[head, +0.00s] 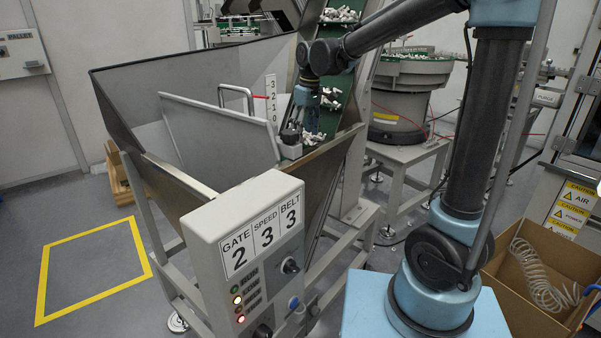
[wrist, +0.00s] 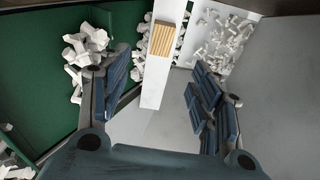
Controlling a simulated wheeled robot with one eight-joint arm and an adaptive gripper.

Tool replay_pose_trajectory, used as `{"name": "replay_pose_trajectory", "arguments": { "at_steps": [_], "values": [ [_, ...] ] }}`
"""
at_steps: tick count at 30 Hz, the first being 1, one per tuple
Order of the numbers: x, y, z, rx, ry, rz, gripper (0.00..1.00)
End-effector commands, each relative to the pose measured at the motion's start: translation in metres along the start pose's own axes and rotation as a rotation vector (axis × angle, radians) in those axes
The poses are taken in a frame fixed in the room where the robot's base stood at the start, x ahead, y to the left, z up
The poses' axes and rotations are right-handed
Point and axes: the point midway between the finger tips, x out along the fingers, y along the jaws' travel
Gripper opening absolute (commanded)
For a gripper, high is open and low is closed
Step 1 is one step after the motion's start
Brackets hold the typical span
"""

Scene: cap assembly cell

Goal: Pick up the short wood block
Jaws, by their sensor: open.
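The short wood block (wrist: 163,39) shows in the wrist view as a small light-brown piece with grooved lines. It lies against a narrow white bar (wrist: 155,88), near the top middle of the picture. My gripper (wrist: 158,70) is open, with one blue-padded finger on each side of the bar. The block appears beyond the fingertips, between their lines, and nothing is held. In the head view my gripper (head: 296,134) hangs down inside the hopper beside the green belt. I cannot make out the block there.
The metal hopper (head: 130,70) has a grey gate plate (head: 215,135) and high walls close to my gripper. White parts (wrist: 85,50) lie on the green belt (wrist: 40,70); more (wrist: 226,35) lie at right. A control box (head: 250,240) stands in front.

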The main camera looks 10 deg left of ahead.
Motion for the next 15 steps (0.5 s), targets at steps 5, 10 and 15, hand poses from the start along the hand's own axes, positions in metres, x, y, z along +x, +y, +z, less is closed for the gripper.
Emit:
{"name": "replay_pose_trajectory", "arguments": {
  "at_steps": [5, 10, 15],
  "values": [
    [0.032, -0.001, 0.000, -0.001, 0.000, 0.000, 0.58],
    [0.060, -0.001, 0.000, -0.001, 0.000, 0.000, 0.58],
    [0.080, -0.001, 0.000, -0.001, 0.001, 0.000, 0.58]
  ]
}}
